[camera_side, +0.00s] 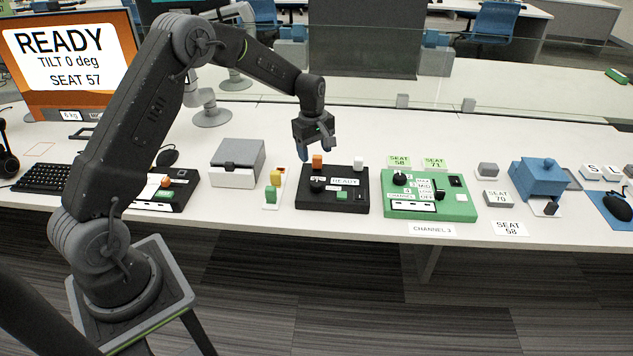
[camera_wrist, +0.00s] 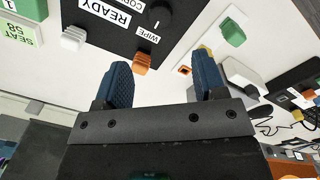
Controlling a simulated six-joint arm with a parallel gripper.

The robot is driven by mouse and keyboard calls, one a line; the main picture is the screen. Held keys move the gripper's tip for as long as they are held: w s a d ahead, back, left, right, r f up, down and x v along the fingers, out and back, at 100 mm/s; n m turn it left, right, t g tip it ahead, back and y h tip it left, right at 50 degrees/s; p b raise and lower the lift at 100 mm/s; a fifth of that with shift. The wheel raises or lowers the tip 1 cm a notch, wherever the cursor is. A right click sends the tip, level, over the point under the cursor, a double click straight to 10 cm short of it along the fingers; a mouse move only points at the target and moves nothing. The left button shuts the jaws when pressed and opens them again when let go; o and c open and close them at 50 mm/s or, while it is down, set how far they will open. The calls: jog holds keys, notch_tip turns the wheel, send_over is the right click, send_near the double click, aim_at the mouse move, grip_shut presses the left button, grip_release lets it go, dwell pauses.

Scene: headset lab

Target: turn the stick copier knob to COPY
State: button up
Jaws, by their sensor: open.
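The stick copier is a black box (camera_side: 350,203) in the middle of the desk, with a READY label. It also shows upside down in the wrist view (camera_wrist: 192,12). Its round black knob (camera_side: 317,184) is at the left of its top; in the wrist view the knob (camera_wrist: 159,15) sits by a WIPE label and a partly cut-off label. My gripper (camera_side: 315,147) is open and empty, above and behind the copier, apart from the knob.
A green channel box (camera_side: 457,205) stands right of the copier. A narrow white holder with coloured sticks (camera_side: 271,200) and a grey-lidded box (camera_side: 238,160) stand left. A clear screen (camera_side: 450,85) runs along the back. Bare desk lies behind the copier.

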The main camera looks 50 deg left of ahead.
aim_at(317, 183)
jog(key=f, duration=1.1)
jog(key=shift+w+d+f, duration=0.1)
jog(key=shift+w+f, duration=0.1)
jog(key=shift+w, duration=0.05)
jog(key=c, duration=0.9)
